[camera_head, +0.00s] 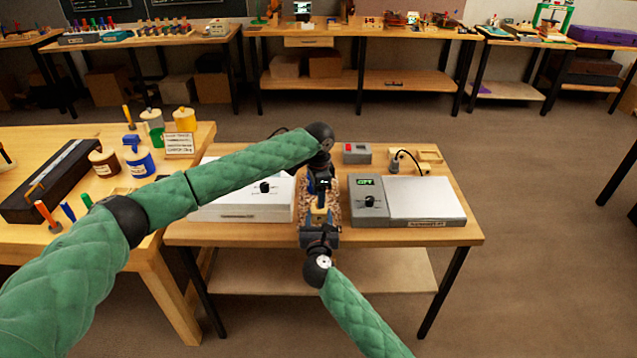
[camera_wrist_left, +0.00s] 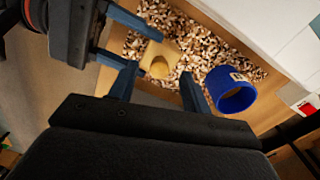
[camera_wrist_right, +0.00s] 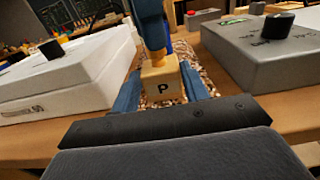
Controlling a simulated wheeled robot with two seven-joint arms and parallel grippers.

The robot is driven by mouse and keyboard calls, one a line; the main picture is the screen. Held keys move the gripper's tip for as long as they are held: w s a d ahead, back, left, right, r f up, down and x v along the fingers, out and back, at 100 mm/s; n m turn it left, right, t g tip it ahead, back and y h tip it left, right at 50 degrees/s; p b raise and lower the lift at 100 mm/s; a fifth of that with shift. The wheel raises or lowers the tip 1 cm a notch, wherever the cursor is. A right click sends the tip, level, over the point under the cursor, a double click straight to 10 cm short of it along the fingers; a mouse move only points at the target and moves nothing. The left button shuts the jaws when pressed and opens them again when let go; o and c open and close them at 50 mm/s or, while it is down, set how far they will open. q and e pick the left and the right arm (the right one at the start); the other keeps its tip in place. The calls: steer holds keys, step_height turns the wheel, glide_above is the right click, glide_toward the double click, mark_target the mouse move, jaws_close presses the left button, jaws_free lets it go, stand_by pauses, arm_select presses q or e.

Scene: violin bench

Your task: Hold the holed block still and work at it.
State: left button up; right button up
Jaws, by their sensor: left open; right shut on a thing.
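The light wooden block (camera_wrist_right: 163,85) bears a letter P in the right wrist view. It sits at the chip-filled tray (camera_wrist_left: 205,45). My right gripper (camera_wrist_right: 160,90) is shut on the block, a finger on each side. My left gripper (camera_wrist_left: 160,88) is open above the block, fingers apart. A blue ring-like cylinder (camera_wrist_left: 235,92) with a white label lies on the chips beside the block.
A white case (camera_head: 240,205) stands left of the tray and a grey device with a dial (camera_head: 369,205) right of it. A grey box with a red button (camera_head: 356,153) is behind. The left table (camera_head: 120,205) holds jars and tools.

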arm_select(q)
steer(key=shift+f, duration=0.95)
jaws_close()
